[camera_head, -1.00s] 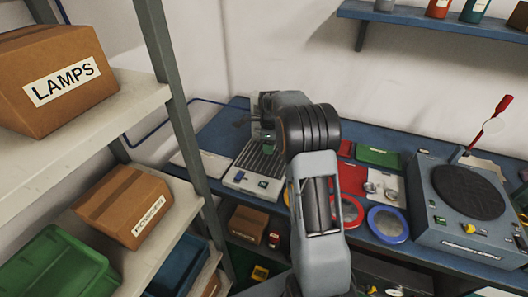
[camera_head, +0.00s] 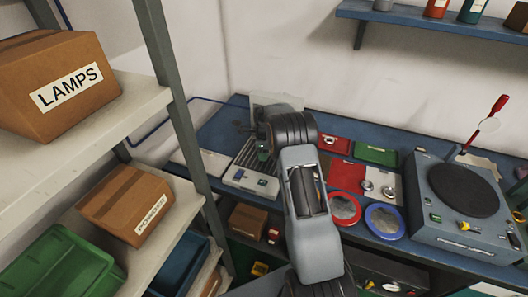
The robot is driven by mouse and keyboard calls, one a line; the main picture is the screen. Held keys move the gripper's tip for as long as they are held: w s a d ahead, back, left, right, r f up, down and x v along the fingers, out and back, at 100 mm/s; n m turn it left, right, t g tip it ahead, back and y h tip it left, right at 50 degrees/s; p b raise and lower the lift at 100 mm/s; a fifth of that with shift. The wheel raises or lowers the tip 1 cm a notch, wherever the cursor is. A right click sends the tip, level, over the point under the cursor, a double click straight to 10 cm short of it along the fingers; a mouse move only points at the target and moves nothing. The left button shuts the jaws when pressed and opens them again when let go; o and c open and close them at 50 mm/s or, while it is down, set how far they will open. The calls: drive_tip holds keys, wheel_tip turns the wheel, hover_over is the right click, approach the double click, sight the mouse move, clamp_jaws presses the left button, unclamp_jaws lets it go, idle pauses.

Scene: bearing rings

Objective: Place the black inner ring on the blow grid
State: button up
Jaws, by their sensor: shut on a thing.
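The blow grid (camera_head: 236,178) is a pale grey unit with dark slats, at the back left of the blue bench. My gripper (camera_head: 263,152) is over the right part of the grid, partly hidden by my own wrist. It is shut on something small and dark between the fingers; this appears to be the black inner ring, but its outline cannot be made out. I cannot tell whether it touches the slats.
A red dish (camera_head: 344,207) and a blue-rimmed dish (camera_head: 385,221) lie right of my arm. Red and green trays (camera_head: 376,153) are behind them. A grey machine with a black disc (camera_head: 463,190) stands at right. Shelving with boxes (camera_head: 127,203) borders the left.

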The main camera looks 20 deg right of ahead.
drive_tip(key=shift+f, duration=0.2)
drive_tip(key=o, duration=0.9)
drive_tip(key=shift+r, duration=0.1)
